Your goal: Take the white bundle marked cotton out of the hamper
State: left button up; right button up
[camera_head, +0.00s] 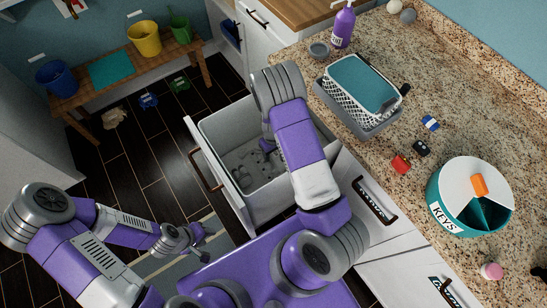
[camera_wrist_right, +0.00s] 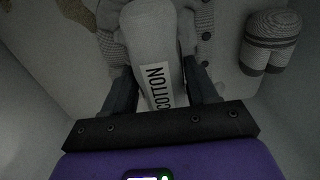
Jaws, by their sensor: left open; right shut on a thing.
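The white bundle marked COTTON (camera_wrist_right: 152,40) lies between the fingers of my right gripper (camera_wrist_right: 163,92) in the right wrist view, its label facing the camera. The right gripper is shut on it, inside the hamper. The hamper is an open white pull-out drawer (camera_head: 205,150) under the counter in the head view. There, my right forearm and wrist hide much of the drawer, and I cannot make out the bundle. My left gripper (camera_head: 203,241) is open and empty, low over the floor, left of and in front of the drawer.
A grey striped bundle (camera_wrist_right: 271,42) lies to the right in the hamper, and knitted cloth lies around the white bundle. The counter holds a basket with teal cloth (camera_head: 362,83), a purple bottle (camera_head: 342,27) and a round KEYS box (camera_head: 448,215). A wooden bench (camera_head: 112,83) stands back left.

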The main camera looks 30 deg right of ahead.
jog(key=shift+c, duration=1.4)
jog(key=shift+r, duration=0.1)
jog(key=shift+r, duration=0.35)
notch_tip(320, 180, up, 43)
jog(key=p, duration=3.1)
jog(key=shift+p, duration=0.35)
jog(key=shift+s+a, duration=0.1)
